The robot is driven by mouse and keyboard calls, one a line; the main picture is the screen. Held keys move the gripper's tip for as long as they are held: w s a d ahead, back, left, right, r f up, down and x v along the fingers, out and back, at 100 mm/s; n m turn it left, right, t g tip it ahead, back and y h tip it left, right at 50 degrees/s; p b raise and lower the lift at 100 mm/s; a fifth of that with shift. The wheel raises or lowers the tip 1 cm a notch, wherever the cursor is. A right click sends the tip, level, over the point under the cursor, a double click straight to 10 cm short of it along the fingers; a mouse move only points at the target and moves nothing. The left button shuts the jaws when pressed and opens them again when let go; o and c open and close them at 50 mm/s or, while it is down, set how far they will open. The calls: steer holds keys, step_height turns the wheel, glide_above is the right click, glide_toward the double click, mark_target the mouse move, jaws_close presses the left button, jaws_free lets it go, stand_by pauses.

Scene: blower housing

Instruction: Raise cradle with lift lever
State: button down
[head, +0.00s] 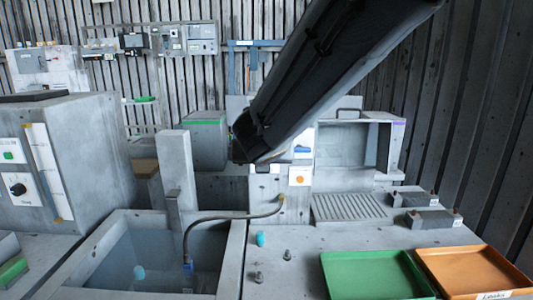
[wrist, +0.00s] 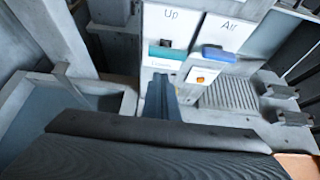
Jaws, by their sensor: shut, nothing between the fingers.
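In the wrist view a white panel marked "Up" (wrist: 178,22) carries a teal lever (wrist: 168,53) with a dark part above it. A second white label, partly hidden, sits just below the lever. My gripper (wrist: 159,84) is shut and empty, its narrow fingers pointing at the panel just below the teal lever. I cannot tell whether they touch the panel. In the head view my arm hides the gripper and the teal lever. A water tank (head: 236,262) stands at front left with a grey post (head: 175,165) behind it. I cannot make out the cradle for certain.
A blue lever (wrist: 218,54) marked "Air" sits right of the teal one, above an orange button (wrist: 201,78). A hose (head: 235,217) bends into the tank. Green (head: 375,274) and orange (head: 470,270) trays lie front right. A grey cabinet (head: 80,150) stands left.

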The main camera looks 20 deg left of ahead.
steer(key=shift+w+a+r+p, duration=0.1)
steer(key=shift+w+r+p, duration=0.15)
steer(key=shift+r+p, duration=0.65)
steer(key=shift+w+r+p, duration=0.25)
steer(key=shift+r+p, duration=0.55)
steer(key=shift+p, duration=0.2)
steer(key=shift+w+r, duration=0.1)
steer(key=shift+r, duration=0.15)
steer(key=shift+f, duration=0.1)
step_height(320, 180, down, 5)
steer(key=s+b, duration=0.2)
steer(key=b, duration=0.2)
steer(key=s+d+r+p, duration=0.1)
steer(key=s+d+r, duration=0.1)
steer(key=s+r, duration=0.4)
steer(key=shift+s+d+r, duration=0.25)
steer(key=shift+s+r, duration=0.15)
steer(key=shift+r, duration=0.4)
